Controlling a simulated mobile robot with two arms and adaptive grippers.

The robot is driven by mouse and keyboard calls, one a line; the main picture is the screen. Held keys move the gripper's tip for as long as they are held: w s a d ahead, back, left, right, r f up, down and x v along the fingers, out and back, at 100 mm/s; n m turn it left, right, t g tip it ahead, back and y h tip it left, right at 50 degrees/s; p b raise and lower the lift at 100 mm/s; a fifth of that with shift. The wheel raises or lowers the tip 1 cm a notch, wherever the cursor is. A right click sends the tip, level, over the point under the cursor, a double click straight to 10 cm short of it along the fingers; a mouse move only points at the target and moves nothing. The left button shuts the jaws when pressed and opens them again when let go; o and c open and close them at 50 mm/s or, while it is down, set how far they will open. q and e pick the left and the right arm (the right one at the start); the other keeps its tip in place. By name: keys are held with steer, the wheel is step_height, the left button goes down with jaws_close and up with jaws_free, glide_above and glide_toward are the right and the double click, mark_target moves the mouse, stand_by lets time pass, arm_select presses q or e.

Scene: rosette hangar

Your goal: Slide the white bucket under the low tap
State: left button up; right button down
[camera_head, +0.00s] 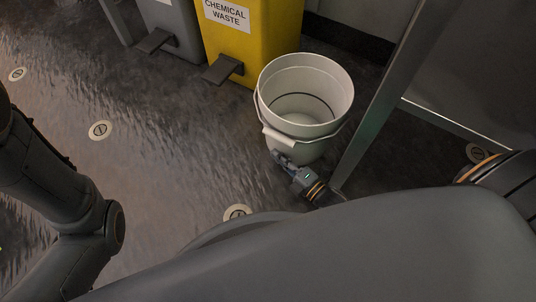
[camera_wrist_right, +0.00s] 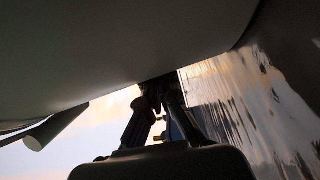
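The white bucket (camera_head: 307,75) stands upright on the wet floor in the head view and looks empty inside. Its wire handle hangs down on the near side, with a pale grip. My right gripper (camera_head: 282,158) is low at the bucket's near side, touching or almost touching its wall. In the right wrist view the bucket's wall (camera_wrist_right: 90,50) fills the top, and the fingers of my right gripper (camera_wrist_right: 160,90) come together at the tips below it, with nothing visible between them. My left arm shows at the left, but its gripper is out of view. No tap shows.
A yellow chemical waste bin (camera_head: 270,40) with a pedal stands just behind the bucket, and a grey bin (camera_head: 178,30) stands to its left. A slanted metal post (camera_head: 390,95) rises close to the bucket's right. Open floor (camera_head: 150,120) lies to the left.

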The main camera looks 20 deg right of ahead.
steer(key=shift+w+d+r, duration=0.1)
steer(key=shift+w+d, duration=0.25)
steer(key=shift+d, duration=0.2)
steer(key=shift+w+d, duration=0.3)
steer(key=shift+d, duration=0.25)
